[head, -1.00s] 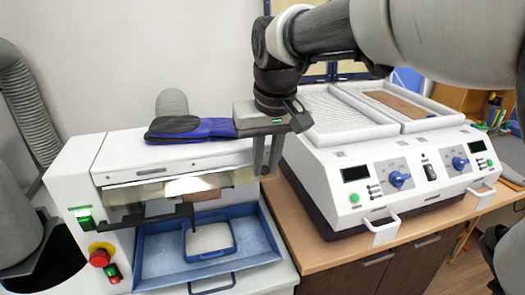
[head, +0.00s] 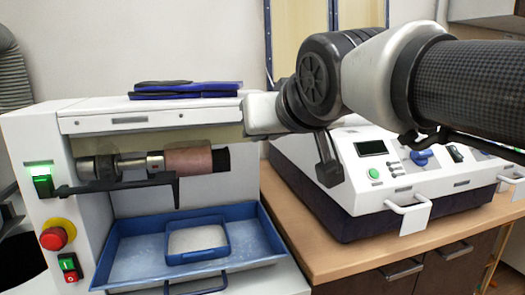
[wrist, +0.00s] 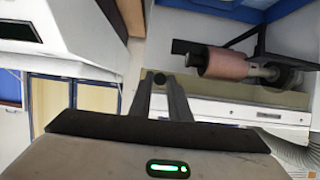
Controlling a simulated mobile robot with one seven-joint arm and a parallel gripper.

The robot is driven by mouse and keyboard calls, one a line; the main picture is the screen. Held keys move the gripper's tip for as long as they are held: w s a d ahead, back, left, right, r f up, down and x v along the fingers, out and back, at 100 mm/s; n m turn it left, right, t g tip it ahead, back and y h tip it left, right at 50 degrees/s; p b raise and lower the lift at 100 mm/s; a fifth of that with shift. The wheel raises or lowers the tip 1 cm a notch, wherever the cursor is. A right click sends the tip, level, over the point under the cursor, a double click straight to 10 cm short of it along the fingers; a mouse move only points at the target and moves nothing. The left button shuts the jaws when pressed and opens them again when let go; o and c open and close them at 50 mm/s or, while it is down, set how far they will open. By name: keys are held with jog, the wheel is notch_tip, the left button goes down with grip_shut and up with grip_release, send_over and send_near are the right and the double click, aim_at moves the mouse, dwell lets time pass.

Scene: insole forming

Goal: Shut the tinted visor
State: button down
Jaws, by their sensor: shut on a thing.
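The tinted visor (head: 225,132) is a pale yellowish panel under the white top edge of the grinding machine at left in the head view. It sits above the spindle, which is exposed below it. In the wrist view the visor (wrist: 235,109) is a pale strip beside the fingers. My gripper (wrist: 161,82) is shut on a dark round bar end, apparently the visor's handle; its fingers lie on both sides of it. In the head view my wrist is at the machine's right front corner, and the fingertips and handle are hidden behind it.
The spindle carries a brown drum (head: 190,161), with a dark bar (head: 130,187) in front. A blue tray (head: 125,268) lies below. Blue and black insoles (head: 185,90) rest on top. A white heater unit (head: 350,190) stands close at right on the wooden bench (head: 310,258).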

jog(key=shift+f+t+b, duration=0.2)
jog(key=shift+t+b, duration=0.2)
jog(key=shift+t, duration=0.1)
jog(key=c, duration=1.7)
grip_release()
jog(key=shift+w, duration=0.15)
jog(key=shift+o, duration=0.2)
jog(key=p+v, duration=0.3)
jog(key=v, duration=1.4)
jog(key=shift+s+d, duration=0.2)
